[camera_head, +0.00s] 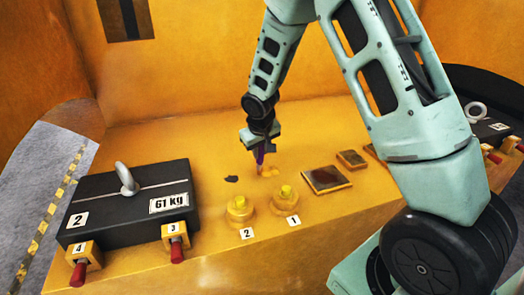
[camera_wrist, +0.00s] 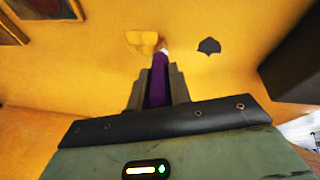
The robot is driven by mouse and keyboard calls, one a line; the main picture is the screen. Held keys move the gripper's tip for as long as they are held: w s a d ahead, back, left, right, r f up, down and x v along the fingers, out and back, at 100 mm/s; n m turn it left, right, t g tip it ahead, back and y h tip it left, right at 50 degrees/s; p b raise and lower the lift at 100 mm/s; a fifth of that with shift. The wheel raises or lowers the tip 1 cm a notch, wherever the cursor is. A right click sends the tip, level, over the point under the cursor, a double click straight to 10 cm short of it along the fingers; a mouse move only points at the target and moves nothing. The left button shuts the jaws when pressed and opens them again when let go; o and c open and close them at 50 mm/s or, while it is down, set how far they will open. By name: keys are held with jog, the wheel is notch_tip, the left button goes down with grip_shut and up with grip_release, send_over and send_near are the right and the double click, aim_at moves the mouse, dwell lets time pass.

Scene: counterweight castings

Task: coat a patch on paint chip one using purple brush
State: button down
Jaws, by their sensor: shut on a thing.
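My gripper (camera_head: 260,140) is shut on the purple brush (camera_head: 260,157) and holds it tip-down over the orange-yellow surface. In the wrist view the purple handle (camera_wrist: 158,82) stands between the fingers, with a pale tip at its far end. The tip is at the right edge of a lighter yellow patch (camera_wrist: 140,40), which also shows in the head view (camera_head: 270,171). I cannot tell whether it touches. A dark, ragged paint chip (camera_wrist: 209,46) lies to the right of the tip; in the head view it is a dark spot (camera_head: 231,179). No number shows on either mark.
Two round yellow-topped pots stand near the front edge, pot 1 (camera_head: 286,200) and pot 2 (camera_head: 240,209). A black 61 kg casting (camera_head: 130,205) with a ring stands left. A dark square plate (camera_head: 326,180) and a smaller one (camera_head: 352,159) lie right.

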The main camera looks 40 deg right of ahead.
jog(key=r, duration=0.1)
jog(key=r+p, duration=0.1)
jog(key=r, duration=0.1)
jog(key=shift+s+d+r, duration=0.1)
jog(key=shift+d, duration=0.1)
jog(key=shift+a+r+p, duration=0.1)
jog(key=shift+r+p, duration=0.25)
jog(key=shift+p, duration=0.05)
jog(key=shift+r+p, duration=1.45)
jog(key=shift+r, duration=0.55)
